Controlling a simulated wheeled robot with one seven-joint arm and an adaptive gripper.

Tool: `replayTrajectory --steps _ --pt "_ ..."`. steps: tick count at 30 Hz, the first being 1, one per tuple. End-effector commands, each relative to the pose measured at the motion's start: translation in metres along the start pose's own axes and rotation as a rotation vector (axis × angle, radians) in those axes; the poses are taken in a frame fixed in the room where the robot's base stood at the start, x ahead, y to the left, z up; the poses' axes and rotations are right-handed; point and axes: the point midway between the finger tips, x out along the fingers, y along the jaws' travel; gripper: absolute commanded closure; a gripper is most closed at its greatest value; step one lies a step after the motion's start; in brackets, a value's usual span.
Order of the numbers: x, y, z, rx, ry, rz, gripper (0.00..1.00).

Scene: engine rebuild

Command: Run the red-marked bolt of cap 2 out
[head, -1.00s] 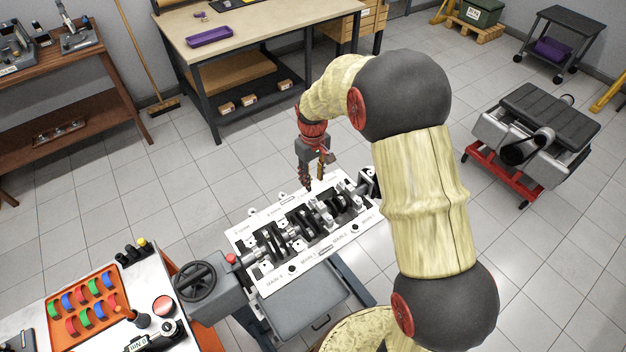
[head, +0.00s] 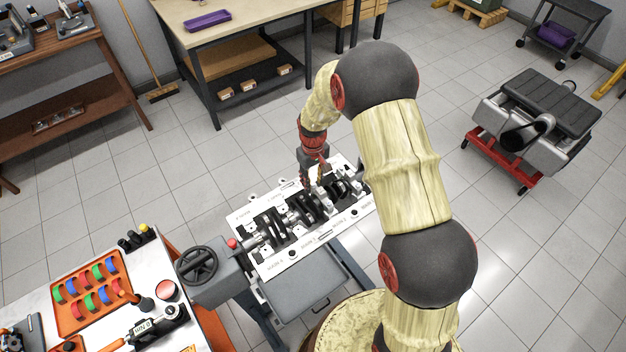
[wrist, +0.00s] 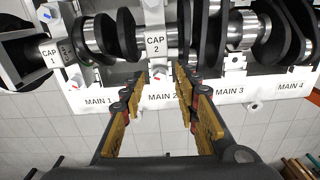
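Cap 2 (wrist: 155,45) is a white bearing cap over the dark crankshaft (wrist: 124,32) in the wrist view. Its lower bolt, the red-marked bolt (wrist: 157,75), shows a small red spot above the MAIN 2 label, between my fingertips in the picture. My gripper (wrist: 161,74) is open, with its two yellow-and-black fingers on either side of that bolt; I cannot tell whether they touch anything. In the head view my gripper (head: 314,186) points down over the middle of the white engine block (head: 262,268), and the fingers hide part of the caps.
Cap 1 (wrist: 52,53) stands left of cap 2, with its own red and blue marked bolts. The stand's handwheel (head: 197,265) is at the block's left end. A bench with an orange tray (head: 68,323) is at lower left. Open floor lies behind the block.

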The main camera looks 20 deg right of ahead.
Motion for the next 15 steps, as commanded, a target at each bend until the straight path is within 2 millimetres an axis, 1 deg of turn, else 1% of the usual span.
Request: replayTrajectory --steps 2,15 --pt "-0.0002 0.0 -0.0001 0.0 0.0 0.0 0.69" --pt "-0.0003 0.0 0.0 0.0 0.0 0.0 0.93"
